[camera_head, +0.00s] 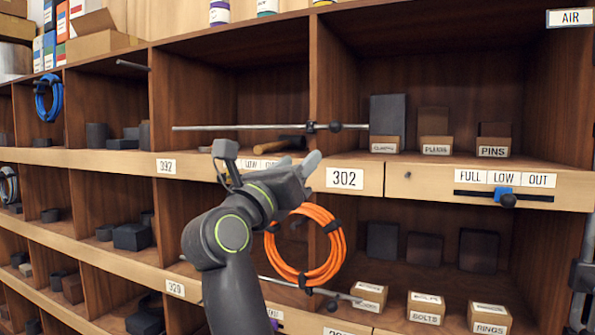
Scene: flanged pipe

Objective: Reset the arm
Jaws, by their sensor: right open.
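My right arm comes up from the bottom of the head view in front of wooden shelving. My right gripper (311,163) points to the upper right, near the shelf edge beside the label 302 (345,179). Its fingertips are apart, and nothing shows between them. Part of the gripper is hidden behind its own wrist and camera mount. My left gripper is not in the view. No flanged pipe can be made out.
An orange cable coil (306,245) hangs just right of my right forearm. A metal rod (270,127) with a black knob crosses the compartment above the gripper. Small boxes labelled PLUGS (435,147) and PINS (493,148) stand right. A slider (503,194) sits on the right shelf edge.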

